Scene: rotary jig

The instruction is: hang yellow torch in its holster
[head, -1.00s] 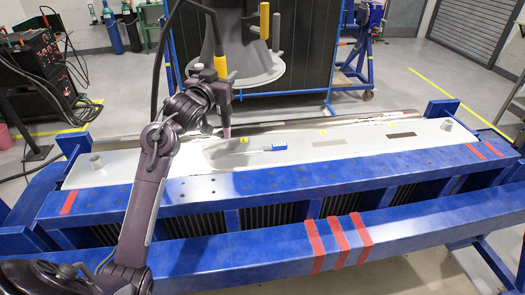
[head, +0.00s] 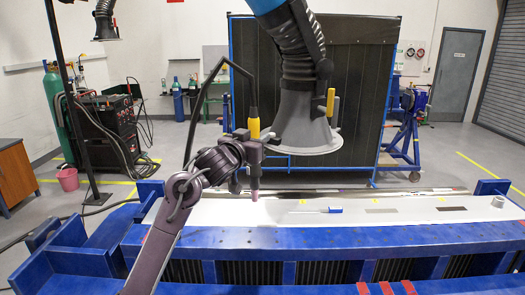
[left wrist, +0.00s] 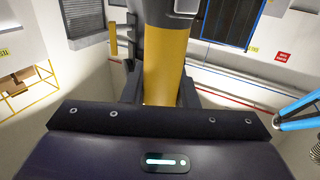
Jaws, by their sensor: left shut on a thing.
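The yellow torch (head: 254,129) is in my left gripper (head: 254,148) in the head view. It stands nearly upright, its dark nozzle and pinkish tip pointing down over the white plate, with a black cable arching from its top. I cannot tell whether the tip touches the plate. In the left wrist view, the torch's yellow body (left wrist: 165,65) stands between the fingers of my left gripper (left wrist: 160,95), which are shut on it. I cannot make out its holster for certain. My right gripper is not in view.
The white plate (head: 400,213) lies on the blue jig beam (head: 330,240), bearing a small blue-ended tool (head: 335,210). A grey fume hood (head: 305,130) hangs close right of the torch, with a yellow handle-like part (head: 330,102). A welding machine (head: 105,130) stands at left.

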